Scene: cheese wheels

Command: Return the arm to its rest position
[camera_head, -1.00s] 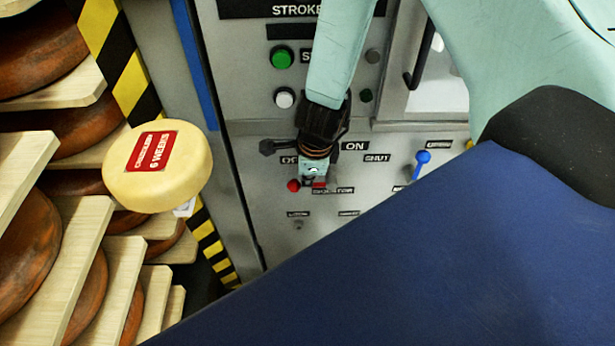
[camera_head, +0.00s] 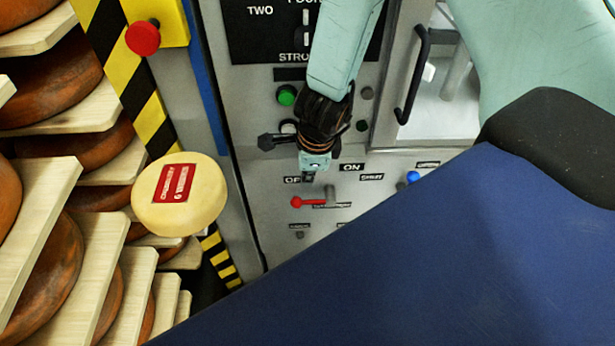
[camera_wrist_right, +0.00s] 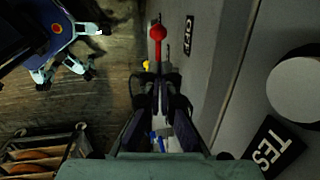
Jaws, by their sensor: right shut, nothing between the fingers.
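My right arm comes down from the top of the head view, and its gripper (camera_head: 314,163) hangs in front of the grey control panel (camera_head: 345,245). The gripper is shut with nothing in it, just above the red-knobbed lever (camera_head: 303,202) and apart from it. The lever points left, below the OFF and ON labels. In the right wrist view the shut fingers (camera_wrist_right: 160,82) are in the middle, with the red knob (camera_wrist_right: 156,32) beyond their tips. My left gripper is not in view.
A blue-knobbed lever (camera_head: 412,177) sits right of the gripper. A green button (camera_head: 286,96) and a black door handle (camera_head: 413,75) are near the arm. A red stop button (camera_head: 143,38), a cheese-shaped label (camera_head: 205,205) and shelves of cheese wheels (camera_head: 50,270) stand left.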

